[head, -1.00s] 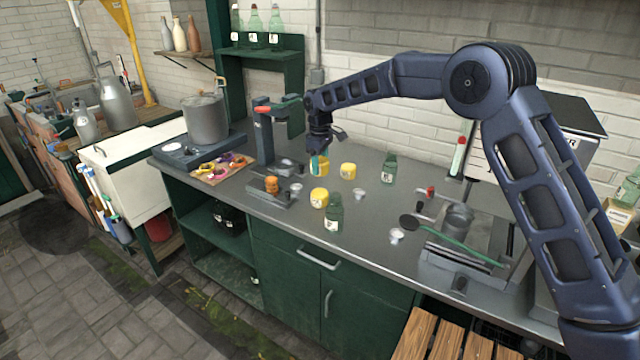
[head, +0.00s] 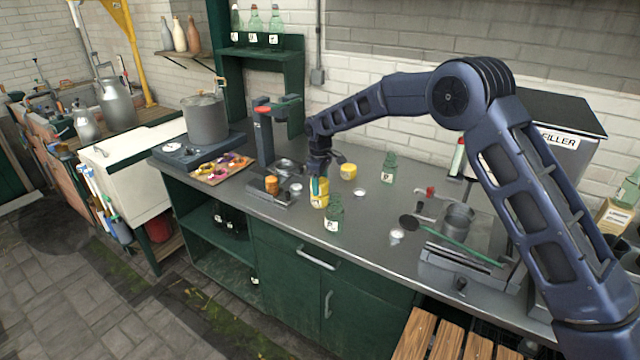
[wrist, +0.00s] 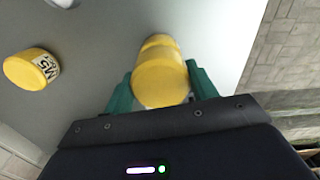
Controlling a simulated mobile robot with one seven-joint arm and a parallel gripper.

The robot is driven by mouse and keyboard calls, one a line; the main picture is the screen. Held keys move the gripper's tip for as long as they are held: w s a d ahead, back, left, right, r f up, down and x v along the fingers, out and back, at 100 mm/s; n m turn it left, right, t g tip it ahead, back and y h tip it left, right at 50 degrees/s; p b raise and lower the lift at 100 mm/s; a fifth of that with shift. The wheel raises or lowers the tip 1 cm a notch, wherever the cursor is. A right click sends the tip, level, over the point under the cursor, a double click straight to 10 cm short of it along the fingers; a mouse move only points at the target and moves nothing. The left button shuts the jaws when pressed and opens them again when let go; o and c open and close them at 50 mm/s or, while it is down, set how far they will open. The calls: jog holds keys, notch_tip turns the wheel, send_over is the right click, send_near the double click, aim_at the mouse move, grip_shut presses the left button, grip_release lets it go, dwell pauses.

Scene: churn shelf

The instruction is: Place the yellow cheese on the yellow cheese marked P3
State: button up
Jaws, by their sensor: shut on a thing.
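My gripper (head: 319,184) is shut on a yellow cheese (wrist: 160,84), with a green finger on each side of it in the wrist view. The held cheese is directly over or on another yellow cheese (head: 319,202), whose upper edge shows beyond it in the wrist view (wrist: 159,40). I cannot tell whether the two touch. No P3 mark is readable. A third yellow cheese (head: 348,171) stands apart on the counter behind; in the wrist view it is at left (wrist: 30,68) with a black-lettered white label, hard to read.
A green bottle (head: 334,215) stands close in front and right of the cheeses. Another green bottle (head: 390,167) is farther back. A small stand with an orange piece (head: 271,186) is at left. Small metal cups (head: 296,188) stand nearby.

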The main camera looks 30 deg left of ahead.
aim_at(320, 180)
jog(key=shift+f, duration=0.1)
jog(key=o, duration=1.1)
notch_tip(320, 180, up, 12)
jog(key=shift+r, duration=0.15)
